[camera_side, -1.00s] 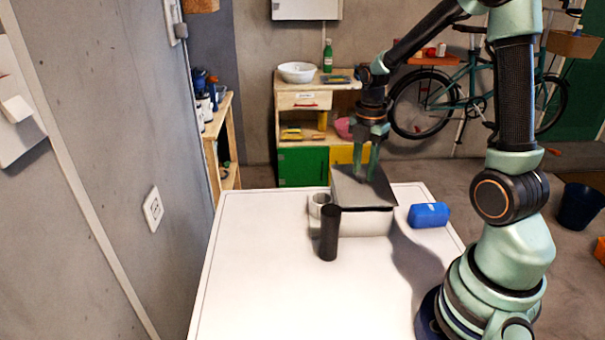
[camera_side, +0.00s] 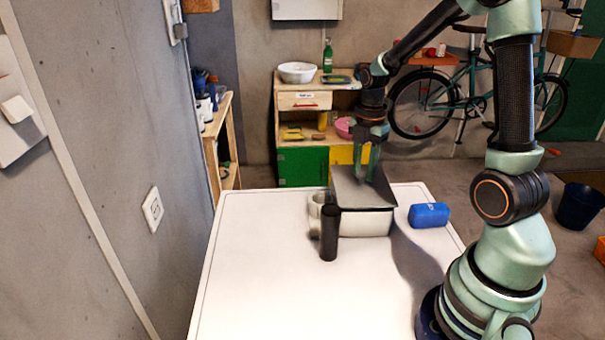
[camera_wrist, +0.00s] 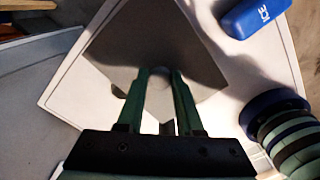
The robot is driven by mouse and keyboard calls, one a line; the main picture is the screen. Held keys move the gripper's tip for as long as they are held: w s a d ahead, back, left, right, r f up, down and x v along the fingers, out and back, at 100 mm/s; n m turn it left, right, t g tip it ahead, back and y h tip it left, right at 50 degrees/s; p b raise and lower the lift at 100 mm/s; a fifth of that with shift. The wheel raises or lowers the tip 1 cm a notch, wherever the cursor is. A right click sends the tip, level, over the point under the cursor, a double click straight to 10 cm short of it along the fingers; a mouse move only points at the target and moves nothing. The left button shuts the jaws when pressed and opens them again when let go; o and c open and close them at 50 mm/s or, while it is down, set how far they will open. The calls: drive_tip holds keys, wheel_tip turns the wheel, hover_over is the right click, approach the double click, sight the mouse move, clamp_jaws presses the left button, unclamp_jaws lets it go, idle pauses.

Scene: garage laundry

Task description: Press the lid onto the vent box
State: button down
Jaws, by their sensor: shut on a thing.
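The lid (camera_side: 362,190) is a flat dark grey plate at the far part of the white table. It lies over the top of the pale vent box (camera_side: 367,224); I cannot tell whether it is fully seated. My gripper (camera_side: 368,172) points down at the lid from above, shut on its small grip. In the wrist view, the lid (camera_wrist: 150,38) spreads beyond my fingertips (camera_wrist: 160,76), and a rounded knob shows between them. The box is mostly hidden under the lid there.
A black cylinder (camera_side: 329,234) stands at the box's left front, with a pale cup (camera_side: 317,205) behind it. A blue block (camera_side: 428,215) lies right of the box; it also shows in the wrist view (camera_wrist: 256,16). The front of the white table (camera_side: 290,295) is clear.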

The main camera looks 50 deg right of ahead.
drive_tip(key=shift+f, duration=0.55)
idle(0.9)
drive_tip(key=shift+c, duration=2.4)
unclamp_jaws()
drive_tip(key=shift+o, duration=0.3)
drive_tip(key=o, duration=0.4)
drive_tip(key=shift+r, duration=3.5)
